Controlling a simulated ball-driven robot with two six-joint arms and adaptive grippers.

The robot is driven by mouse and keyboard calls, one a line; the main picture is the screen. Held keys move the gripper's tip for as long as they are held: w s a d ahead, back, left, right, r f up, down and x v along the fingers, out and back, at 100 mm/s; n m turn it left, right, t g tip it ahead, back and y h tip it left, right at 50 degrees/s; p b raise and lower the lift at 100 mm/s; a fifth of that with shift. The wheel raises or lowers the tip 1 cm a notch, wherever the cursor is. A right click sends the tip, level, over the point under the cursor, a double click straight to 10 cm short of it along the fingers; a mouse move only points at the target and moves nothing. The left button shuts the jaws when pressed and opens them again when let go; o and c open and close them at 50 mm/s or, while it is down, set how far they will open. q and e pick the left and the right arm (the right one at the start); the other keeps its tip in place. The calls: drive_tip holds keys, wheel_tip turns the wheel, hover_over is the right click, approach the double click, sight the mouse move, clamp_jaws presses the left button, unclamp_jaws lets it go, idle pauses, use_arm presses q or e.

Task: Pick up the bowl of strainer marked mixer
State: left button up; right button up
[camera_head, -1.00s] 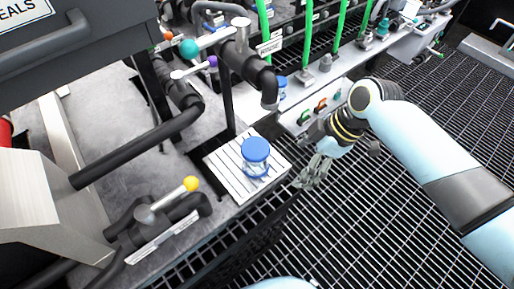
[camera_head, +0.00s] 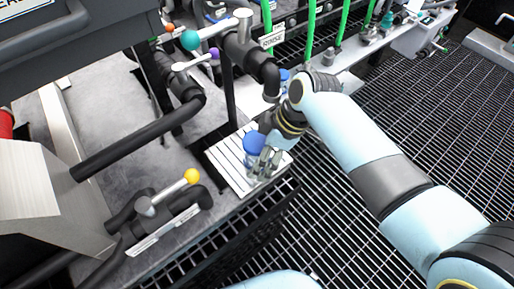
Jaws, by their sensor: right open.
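A strainer bowl with a blue top (camera_head: 253,142) and a clear lower part stands on a white slatted tray (camera_head: 228,170) at the front edge of the bench. My right gripper (camera_head: 264,163) is open, its grey fingers beside the right side of the bowl and partly in front of it. I cannot tell whether they touch it. Any marking on the bowl is not readable. A second blue-topped bowl (camera_head: 284,75) shows behind, partly hidden by pipe and arm. My left gripper is not in view.
A black pipe elbow (camera_head: 268,80) hangs just behind the bowl. A yellow-knobbed valve (camera_head: 191,176) stands at the front left, with black pipes around it. Grated floor (camera_head: 440,110) lies open to the right. A sign reading RINSE (camera_head: 272,38) hangs behind.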

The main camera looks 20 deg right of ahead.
drive_tip(key=c, duration=1.4)
drive_tip(key=shift+o, duration=0.2)
drive_tip(key=shift+r, duration=0.1)
